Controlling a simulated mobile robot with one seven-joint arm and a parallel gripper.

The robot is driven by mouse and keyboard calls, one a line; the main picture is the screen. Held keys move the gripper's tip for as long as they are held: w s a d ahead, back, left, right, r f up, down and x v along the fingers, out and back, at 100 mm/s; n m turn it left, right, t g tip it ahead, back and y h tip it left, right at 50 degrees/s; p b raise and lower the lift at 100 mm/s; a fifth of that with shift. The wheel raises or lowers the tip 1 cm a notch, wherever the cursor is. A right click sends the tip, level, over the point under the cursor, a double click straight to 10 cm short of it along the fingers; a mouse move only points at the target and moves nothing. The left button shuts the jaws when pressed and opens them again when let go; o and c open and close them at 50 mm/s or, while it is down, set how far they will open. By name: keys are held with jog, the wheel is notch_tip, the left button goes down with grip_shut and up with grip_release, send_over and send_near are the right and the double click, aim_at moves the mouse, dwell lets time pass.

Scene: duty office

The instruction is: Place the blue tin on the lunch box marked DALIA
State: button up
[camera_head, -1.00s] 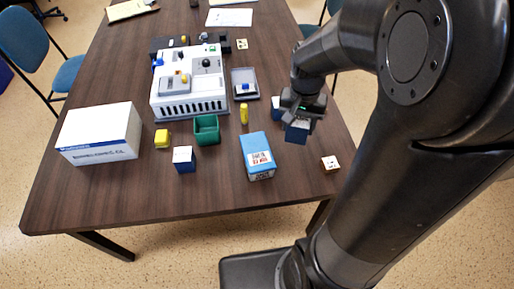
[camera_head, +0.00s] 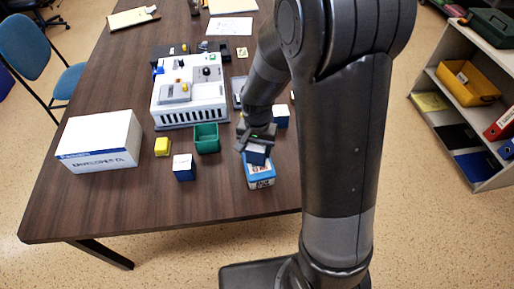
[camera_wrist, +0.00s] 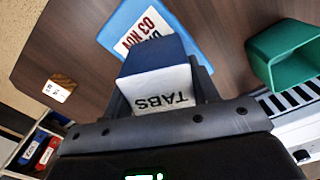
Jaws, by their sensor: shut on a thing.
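My gripper (camera_head: 256,141) is shut on a small dark blue block-shaped tin (camera_head: 256,156) with a white face. In the wrist view the tin (camera_wrist: 155,62) shows the word TABS on its white face, between the fingers. A lighter blue lunch box (camera_head: 261,176) with a white label lies directly under the tin in the head view. I cannot tell whether the tin touches the lunch box.
A white carton (camera_head: 98,141) and a white machine (camera_head: 189,92) take up the left and back.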

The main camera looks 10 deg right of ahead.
jog(key=shift+f, duration=0.2)
jog(key=shift+f, duration=0.15)
jog(key=o, duration=1.1)
jog(key=shift+c, duration=0.2)
